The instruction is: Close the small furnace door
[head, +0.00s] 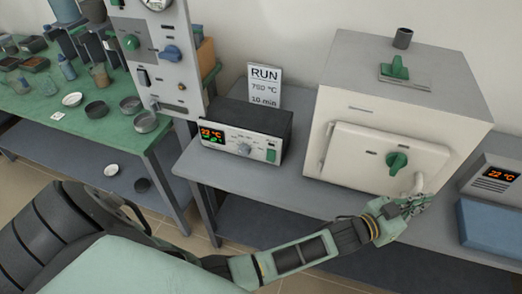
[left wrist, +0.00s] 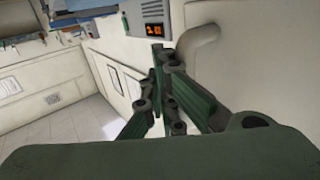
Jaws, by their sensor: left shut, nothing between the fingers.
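The small furnace (head: 400,95) is a cream box with a grey top on the right part of the bench. Its door (head: 350,155) is a pale panel with a green knob (head: 396,162) and lies against, or nearly against, the front face; I cannot tell if a small gap remains. A pale handle (head: 419,182) stands out at the door's right edge. My left gripper (head: 418,204) is shut and empty, just below the handle; touching is unclear. In the left wrist view its closed fingers (left wrist: 160,62) are beside a pale curved bar (left wrist: 200,42). My right gripper is not in view.
A controller box (head: 240,138) reading 22 °C and a RUN sign (head: 265,86) stand left of the furnace. A second unit with a display (head: 495,176) and a blue block (head: 490,228) are at the right. A green table (head: 55,103) with dishes is at the left.

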